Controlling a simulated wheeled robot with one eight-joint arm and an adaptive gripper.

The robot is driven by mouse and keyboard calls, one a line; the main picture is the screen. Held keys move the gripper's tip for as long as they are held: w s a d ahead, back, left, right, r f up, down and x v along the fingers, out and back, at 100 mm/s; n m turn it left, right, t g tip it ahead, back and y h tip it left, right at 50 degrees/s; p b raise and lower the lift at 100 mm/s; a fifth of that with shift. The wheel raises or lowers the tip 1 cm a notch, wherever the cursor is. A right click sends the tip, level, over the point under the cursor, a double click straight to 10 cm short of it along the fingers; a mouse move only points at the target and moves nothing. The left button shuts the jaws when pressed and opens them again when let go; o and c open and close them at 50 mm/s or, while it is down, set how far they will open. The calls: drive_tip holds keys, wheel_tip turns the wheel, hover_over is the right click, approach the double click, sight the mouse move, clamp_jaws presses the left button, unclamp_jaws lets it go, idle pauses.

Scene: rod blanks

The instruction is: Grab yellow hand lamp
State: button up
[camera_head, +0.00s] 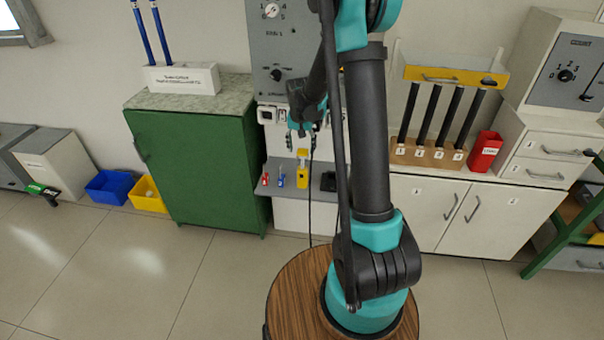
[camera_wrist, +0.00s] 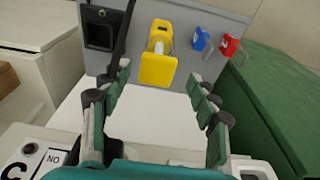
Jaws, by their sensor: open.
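The yellow hand lamp (camera_head: 303,176) stands on the grey shelf below the control panel in the head view. In the wrist view the yellow hand lamp (camera_wrist: 158,67) shows a yellow block-like body with a pale middle part, centred beyond my fingers. My gripper (camera_wrist: 160,75) is open and empty, with one finger on each side of the lamp in the picture. In the head view my gripper (camera_head: 302,133) hangs above the lamp, apart from it.
Beside the lamp are a blue padlock-like item (camera_wrist: 200,40), a red one (camera_wrist: 229,45) and a black box (camera_wrist: 101,30). A green cabinet (camera_head: 192,165) stands to the left in the head view. A dark cable hangs near the lamp.

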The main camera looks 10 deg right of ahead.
sight(303, 159)
drive_tip(key=shift+w+d+f, duration=0.1)
drive_tip(key=shift+f, duration=1)
drive_tip(key=shift+w+d+f, duration=0.1)
drive_tip(key=shift+d+f, duration=0.05)
drive_tip(key=shift+f, duration=1)
drive_tip(key=shift+w+d+f, duration=0.1)
drive_tip(key=shift+f, duration=1)
clamp_jaws()
